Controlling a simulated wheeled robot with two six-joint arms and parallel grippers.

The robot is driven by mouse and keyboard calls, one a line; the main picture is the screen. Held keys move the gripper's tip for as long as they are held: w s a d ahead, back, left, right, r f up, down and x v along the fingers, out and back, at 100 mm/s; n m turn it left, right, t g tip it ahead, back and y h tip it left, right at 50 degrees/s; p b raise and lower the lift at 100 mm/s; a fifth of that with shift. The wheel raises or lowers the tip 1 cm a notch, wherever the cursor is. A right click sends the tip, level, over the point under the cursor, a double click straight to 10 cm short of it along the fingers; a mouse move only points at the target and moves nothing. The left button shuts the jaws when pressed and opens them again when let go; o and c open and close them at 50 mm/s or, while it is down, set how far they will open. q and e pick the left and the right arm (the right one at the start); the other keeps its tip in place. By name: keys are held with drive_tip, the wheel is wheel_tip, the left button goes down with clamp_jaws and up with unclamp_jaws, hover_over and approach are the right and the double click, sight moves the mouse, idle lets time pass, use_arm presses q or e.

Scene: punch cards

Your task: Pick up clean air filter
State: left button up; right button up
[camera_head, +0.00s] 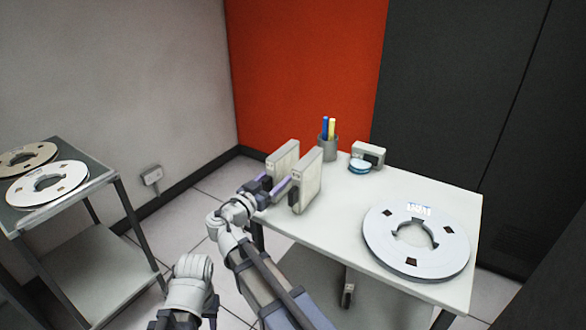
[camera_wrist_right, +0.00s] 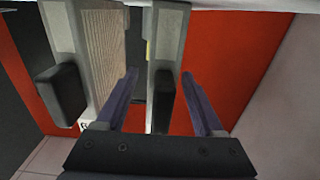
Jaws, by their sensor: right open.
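Two upright panel-like filters stand side by side on the white table: the left one (camera_head: 283,158) and the right one (camera_head: 307,180). In the right wrist view the right filter (camera_wrist_right: 97,55) shows a tan pleated face and a black handle. The left filter (camera_wrist_right: 170,35) there has a black handle (camera_wrist_right: 163,100) lying between my finger tips. I cannot tell which filter is clean. My right gripper (camera_head: 272,184) is open at the near edge of the filters; it also shows in the right wrist view (camera_wrist_right: 163,88). My left gripper is not in view.
A large white reel (camera_head: 385,245) lies at the table's right. A pen cup (camera_head: 328,150) and a small device (camera_head: 368,152) with a blue-edged round item stand behind the filters. A cart (camera_head: 105,180) with two reels is at the left.

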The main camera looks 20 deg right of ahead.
drive_tip(key=shift+w+d, duration=0.45)
drive_tip(key=shift+d, duration=0.05)
drive_tip(key=shift+s+a, duration=0.15)
drive_tip(key=shift+a, duration=0.1)
drive_tip(key=shift+c, duration=0.3)
drive_tip(key=shift+d, duration=0.15)
drive_tip(key=c, duration=0.3)
clamp_jaws()
